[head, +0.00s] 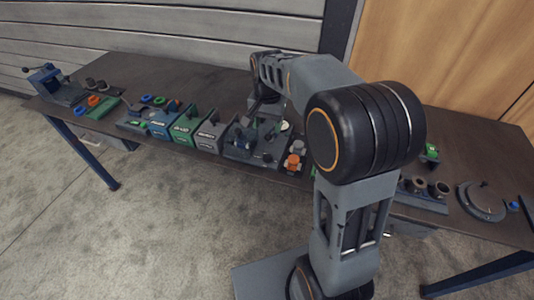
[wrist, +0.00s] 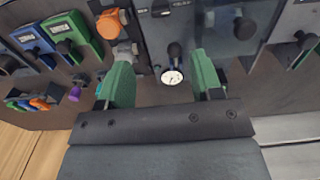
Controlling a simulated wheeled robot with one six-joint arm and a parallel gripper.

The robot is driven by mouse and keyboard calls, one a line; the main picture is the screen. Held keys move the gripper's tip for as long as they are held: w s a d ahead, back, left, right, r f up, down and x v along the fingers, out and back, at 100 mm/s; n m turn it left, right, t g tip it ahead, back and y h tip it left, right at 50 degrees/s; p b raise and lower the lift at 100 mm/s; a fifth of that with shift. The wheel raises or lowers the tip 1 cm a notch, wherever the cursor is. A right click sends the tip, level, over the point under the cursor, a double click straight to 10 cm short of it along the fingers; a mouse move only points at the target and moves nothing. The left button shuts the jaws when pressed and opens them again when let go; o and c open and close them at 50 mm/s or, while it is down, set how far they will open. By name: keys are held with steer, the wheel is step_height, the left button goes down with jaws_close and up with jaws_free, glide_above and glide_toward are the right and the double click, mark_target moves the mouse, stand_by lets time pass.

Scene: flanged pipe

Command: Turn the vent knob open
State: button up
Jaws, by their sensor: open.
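A grey panel fixture (head: 240,140) stands on the bench, left of my arm in the head view; it also shows in the wrist view (wrist: 210,15). In the wrist view a black knob (wrist: 174,50) and a round white gauge (wrist: 172,77) lie in line with the gap between my fingers. Another black knob (wrist: 243,27) is on the panel to the right. I cannot read which knob is the vent. My gripper (wrist: 160,72) is open, with green fingers apart and nothing visibly held. The arm partly hides the panel in the head view.
An orange knob (wrist: 108,24) with grey parts stands beside the panel. Blue (wrist: 33,40) and green (wrist: 68,34) blocks lie further left in the wrist view. Green and grey holders (head: 183,130) line the bench (head: 200,75). The bench behind them is mostly clear.

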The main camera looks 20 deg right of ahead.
mark_target(267, 154)
step_height(267, 154, down, 13)
steer(key=shift+w+f, duration=0.1)
steer(key=shift+f, duration=0.1)
stand_by(0.3)
steer(key=c, duration=0.9)
steer(key=shift+c, duration=0.2)
